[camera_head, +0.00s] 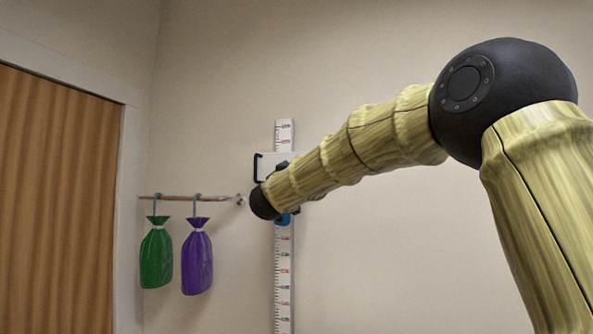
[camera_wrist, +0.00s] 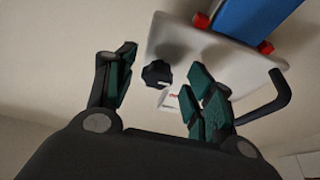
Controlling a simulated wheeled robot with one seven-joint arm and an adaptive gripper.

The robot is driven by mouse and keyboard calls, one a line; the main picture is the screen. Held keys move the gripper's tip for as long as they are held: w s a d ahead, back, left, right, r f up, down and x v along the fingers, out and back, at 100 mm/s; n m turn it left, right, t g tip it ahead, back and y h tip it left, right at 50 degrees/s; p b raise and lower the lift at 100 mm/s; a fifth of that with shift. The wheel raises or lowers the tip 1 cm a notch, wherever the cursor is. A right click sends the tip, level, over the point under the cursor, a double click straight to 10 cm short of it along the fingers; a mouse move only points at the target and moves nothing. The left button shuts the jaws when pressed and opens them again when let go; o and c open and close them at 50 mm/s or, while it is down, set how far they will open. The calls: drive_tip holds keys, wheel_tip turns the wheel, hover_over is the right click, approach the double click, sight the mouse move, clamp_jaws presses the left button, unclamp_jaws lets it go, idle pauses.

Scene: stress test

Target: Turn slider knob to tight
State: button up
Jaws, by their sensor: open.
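The slider (camera_head: 266,160) is a white plate on a vertical scale rail (camera_head: 284,285), partly hidden by my arm in the head view. The plate also shows in the wrist view (camera_wrist: 228,62). The slider knob (camera_wrist: 157,73) is small and black and stands on the plate. A small white label with red marks (camera_wrist: 169,99) is beside it. My gripper (camera_wrist: 164,70) is open, with one finger on each side of the knob in the picture. I see no contact, and the depth gap is unclear. The head view hides the knob and fingers.
A black handle (camera_wrist: 278,98) curves out from the plate near my right finger. A blue part with red pieces (camera_wrist: 258,18) is at the plate's top. A wall rod (camera_head: 180,197) holds a green bag (camera_head: 156,257) and a purple bag (camera_head: 197,260). A wooden door (camera_head: 55,200) is left.

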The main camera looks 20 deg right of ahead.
drive_tip(key=shift+w+f, duration=0.1)
drive_tip(key=shift+w, duration=0.05)
drive_tip(key=shift+s+d+r, duration=0.1)
drive_tip(key=shift+s+r, duration=0.1)
drive_tip(key=shift+s, duration=0.2)
drive_tip(key=c, duration=1)
drive_tip(key=shift+c, duration=0.3)
drive_tip(key=shift+m, duration=0.4)
drive_tip(key=m+g+b, duration=0.2)
drive_tip(key=m+g, duration=0.1)
drive_tip(key=m, duration=0.4)
drive_tip(key=m+g+h+b, duration=0.1)
drive_tip(key=m+g+b, duration=0.1)
drive_tip(key=m, duration=0.5)
drive_tip(key=a+m+g+h+b, duration=0.1)
drive_tip(key=m+g+b, duration=0.1)
drive_tip(key=m, duration=0.5)
drive_tip(key=shift+w+r+m+g, duration=0.25)
drive_tip(key=shift+r+m+g, duration=0.1)
drive_tip(key=shift+g, duration=0.55)
